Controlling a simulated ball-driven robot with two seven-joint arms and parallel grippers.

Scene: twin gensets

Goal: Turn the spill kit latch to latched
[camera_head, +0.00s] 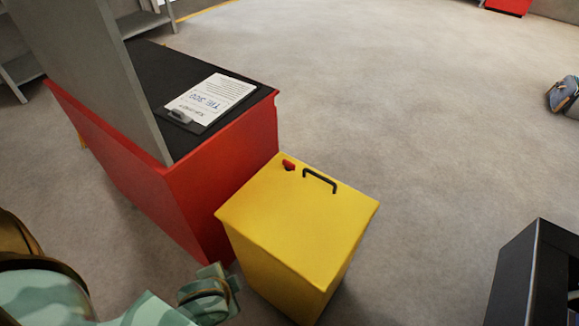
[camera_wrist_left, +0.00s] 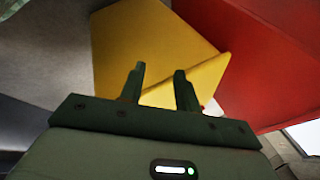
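The spill kit is a yellow box (camera_head: 300,215) on the floor in the middle of the head view. Its red latch (camera_head: 288,165) sits on the lid near the far edge, beside a black bar handle (camera_head: 320,180). My left arm (camera_head: 207,296) comes in from the lower left, short of the box's near left side. In the left wrist view my left gripper (camera_wrist_left: 160,84) has its two fingers apart with nothing held, in front of the yellow box (camera_wrist_left: 140,45). My right gripper is not in view.
A red cabinet (camera_head: 222,175) with a black top stands against the box's left side, carrying a clipboard (camera_head: 210,98) and a tall grey panel (camera_head: 95,65). A dark box (camera_head: 525,280) stands at lower right. The floor right of the yellow box is clear.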

